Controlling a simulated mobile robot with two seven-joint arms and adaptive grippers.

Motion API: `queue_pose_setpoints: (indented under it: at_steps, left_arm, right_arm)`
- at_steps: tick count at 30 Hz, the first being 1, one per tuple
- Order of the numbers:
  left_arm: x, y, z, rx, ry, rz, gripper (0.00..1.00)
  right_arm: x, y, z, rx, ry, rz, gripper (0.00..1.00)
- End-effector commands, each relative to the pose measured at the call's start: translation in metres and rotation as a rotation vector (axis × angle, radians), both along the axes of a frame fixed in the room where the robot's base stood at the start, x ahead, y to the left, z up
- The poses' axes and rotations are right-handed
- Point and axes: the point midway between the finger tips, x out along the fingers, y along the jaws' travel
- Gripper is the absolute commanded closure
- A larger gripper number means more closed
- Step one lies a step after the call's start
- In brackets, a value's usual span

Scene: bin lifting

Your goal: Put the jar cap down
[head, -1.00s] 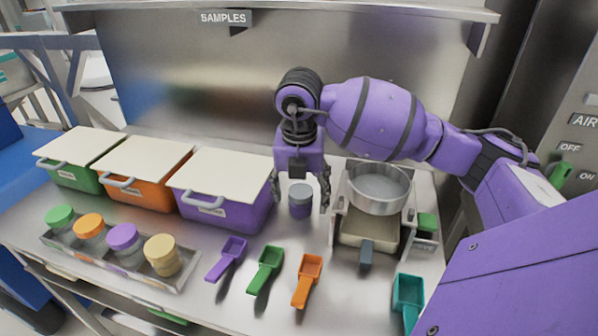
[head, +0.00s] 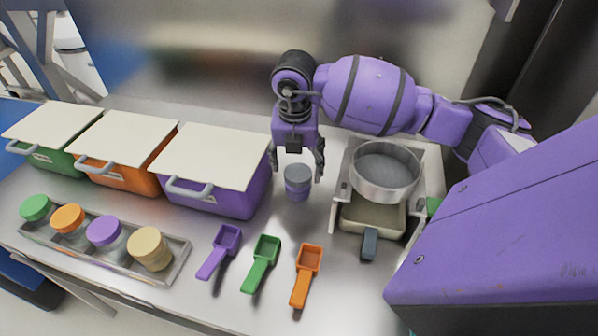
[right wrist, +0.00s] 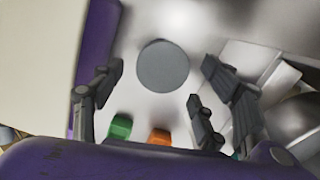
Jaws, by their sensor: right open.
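The grey jar cap (head: 298,172) sits on a small jar with purple contents (head: 298,189), which stands upright on the steel bench. In the right wrist view the cap is a round grey disc (right wrist: 163,66) seen from above. My right gripper (head: 296,172) is open above the jar, one finger on each side of the cap, with visible gaps. The right wrist view also shows the spread fingers (right wrist: 160,72) apart from the cap. My left gripper is not in view.
Purple (head: 216,207), orange and green lidded bins stand at left. A tray (head: 177,266) holds several capped jars in front of them. Purple, green and orange scoops (head: 306,272) lie in front. A round pan (head: 386,184) on a scale-like device stands close at right.

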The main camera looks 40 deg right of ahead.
Motion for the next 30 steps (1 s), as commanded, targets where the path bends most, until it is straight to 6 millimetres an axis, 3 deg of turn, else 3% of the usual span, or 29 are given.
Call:
queue_pose_setpoints:
  at_steps: [5,12,20,30]
  left_arm:
    - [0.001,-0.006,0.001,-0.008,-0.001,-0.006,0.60]
    - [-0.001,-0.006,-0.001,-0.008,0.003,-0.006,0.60]
    - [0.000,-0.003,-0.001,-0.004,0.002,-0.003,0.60]
    - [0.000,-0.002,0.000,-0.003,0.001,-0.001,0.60]
  right_arm:
    - [0.002,-0.001,-0.018,0.000,-0.001,0.001,0.32]
    - [0.003,-0.001,-0.020,-0.001,-0.002,0.001,0.32]
    - [0.003,-0.001,-0.019,0.000,-0.003,0.001,0.65]
    - [0.003,-0.001,-0.018,0.000,-0.003,0.001,0.69]
